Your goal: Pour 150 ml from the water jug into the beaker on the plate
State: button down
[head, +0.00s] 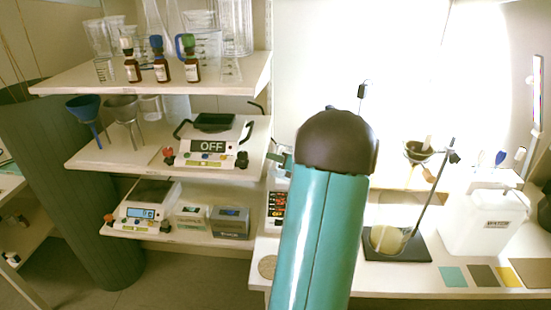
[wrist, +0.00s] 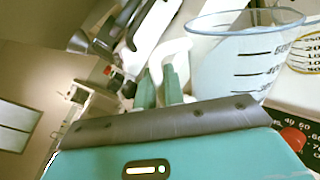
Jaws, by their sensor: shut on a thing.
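In the wrist view, my gripper (wrist: 160,88) has its two green fingers closed at the white handle (wrist: 172,52) of a clear jug (wrist: 235,60) with a blue rim and black volume marks. I cannot tell the water level in it. A second clear vessel with marks, likely the beaker (wrist: 305,55), stands at the right edge, close beside the jug and partly cut off. Below it is a dark panel with numbers and a red knob (wrist: 293,138), which looks like the plate. In the head view my arm hides the jug, the beaker and most of the gripper.
In the head view, a white container marked WATER (head: 490,225) stands on the right bench. Shelves at left hold bottles, funnels (head: 85,112) and a device reading OFF (head: 210,146). A red-digit display (head: 276,205) shows beside my arm.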

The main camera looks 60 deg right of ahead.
jog(key=shift+d+r+m, duration=0.4)
jog(key=shift+r+m, duration=0.05)
jog(key=shift+r, duration=0.15)
jog(key=shift+d+r+m, duration=0.35)
jog(key=shift+r+m, duration=0.1)
jog(key=shift+r, duration=0.1)
dwell(1.1)
jog(key=shift+a+f, duration=0.1)
jog(key=shift+f, duration=0.1)
jog(key=shift+d+r+m+y, duration=0.15)
jog(key=shift+d+r+m, duration=0.2)
jog(key=shift+r, duration=0.2)
jog(key=shift+d+r+m+y, duration=0.15)
jog(key=shift+d+r+m, duration=0.2)
jog(key=shift+r, duration=0.2)
dwell(4.4)
